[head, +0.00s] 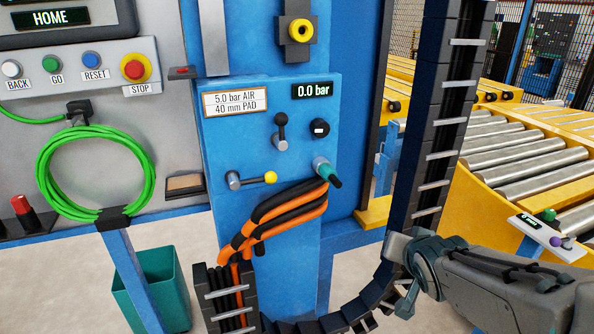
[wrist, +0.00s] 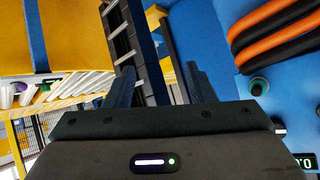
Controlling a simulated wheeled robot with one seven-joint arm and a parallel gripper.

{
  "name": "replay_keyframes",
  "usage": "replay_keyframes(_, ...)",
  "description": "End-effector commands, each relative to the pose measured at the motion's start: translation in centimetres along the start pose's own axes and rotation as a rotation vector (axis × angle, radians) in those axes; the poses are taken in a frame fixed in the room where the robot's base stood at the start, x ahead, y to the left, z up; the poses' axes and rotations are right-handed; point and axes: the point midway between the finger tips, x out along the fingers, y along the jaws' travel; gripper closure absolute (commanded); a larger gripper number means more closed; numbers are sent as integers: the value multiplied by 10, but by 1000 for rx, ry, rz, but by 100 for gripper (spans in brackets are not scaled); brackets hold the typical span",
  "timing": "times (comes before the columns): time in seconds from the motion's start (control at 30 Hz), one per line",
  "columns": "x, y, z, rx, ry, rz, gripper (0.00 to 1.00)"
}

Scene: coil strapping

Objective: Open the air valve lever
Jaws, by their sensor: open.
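The blue valve panel (head: 215,140) carries a small lever with a yellow knob (head: 270,178), lying level and pointing right from its grey pivot (head: 234,181). Above it is a second lever with a black knob (head: 281,119), standing upright. I cannot tell from labels which one is the air valve lever. The display (head: 312,90) reads 0.0 bar. My gripper (head: 402,280) is to the right of the panel, apart from both levers. In the wrist view its two fingers (wrist: 157,78) are spread with nothing held between them. Neither lever is clearly visible there.
A teal-ended fitting (head: 327,172) and orange-black hoses (head: 285,208) sit right of and below the yellow-knob lever. A roller conveyor (head: 520,155) is at right, a green bin (head: 150,290) at lower left.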

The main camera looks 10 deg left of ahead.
Motion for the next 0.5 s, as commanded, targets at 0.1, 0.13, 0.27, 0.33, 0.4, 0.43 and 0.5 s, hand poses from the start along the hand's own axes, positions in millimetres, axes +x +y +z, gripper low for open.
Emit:
replay_keyframes(0.1, 17, -45, -17, 59, 100, -182, 50)
replay_keyframes(0.13, 20, -57, -20, 78, 118, -234, 50)
replay_keyframes(0.27, 22, -109, -25, 168, 156, -479, 50)
replay_keyframes(0.33, 18, -134, -24, 217, 150, -609, 50)
replay_keyframes(0.4, 13, -155, -22, 263, 133, -724, 50)
replay_keyframes(0.43, 10, -162, -21, 280, 122, -768, 50)
replay_keyframes(0.5, 4, -177, -18, 316, 98, -855, 50)
